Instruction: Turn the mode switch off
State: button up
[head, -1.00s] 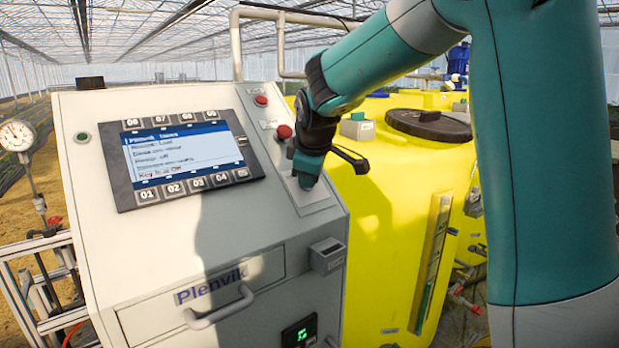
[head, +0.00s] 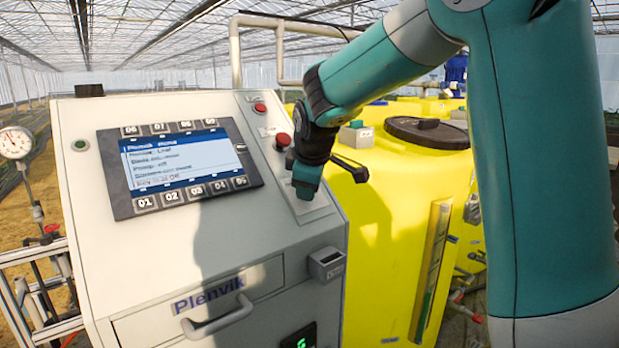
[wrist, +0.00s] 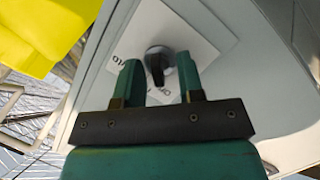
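The mode switch (wrist: 158,60) is a dark round knob with a pointer bar, on a white label plate (wrist: 195,40) with partly readable lettering. In the wrist view it lies just beyond and between the fingertips of my gripper (wrist: 160,78). In the head view my gripper (head: 305,190) points down at the right part of the cabinet's sloped panel and hides the switch. The label plate (head: 318,208) shows around it.
The grey cabinet (head: 230,245) carries a display (head: 180,160) and red buttons, one red button (head: 283,140) close behind my gripper. A drawer handle (head: 218,318) sticks out in front. A yellow tank (head: 385,230) stands to the right.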

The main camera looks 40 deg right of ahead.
jog(key=b+v, duration=0.1)
jog(key=v, duration=1.6)
jog(key=shift+r, duration=0.2)
jog(key=shift+s, duration=0.1)
jog(key=s+a+f+g+y, duration=0.2)
jog(key=s+a+f+y, duration=0.35)
jog(key=a+f, duration=0.7)
jog(key=s+a+f+g, duration=0.1)
jog(key=s+a+f, duration=0.2)
jog(key=s, duration=0.4)
jog(key=s+a+f+m+g+y, duration=0.1)
jog(key=s+a+f+g, duration=0.1)
jog(key=s+a+f, duration=0.2)
jog(key=s, duration=0.3)
jog(key=shift+s+f+g, duration=0.25)
jog(key=shift+s+g, duration=0.05)
jog(key=shift+y, duration=0.25)
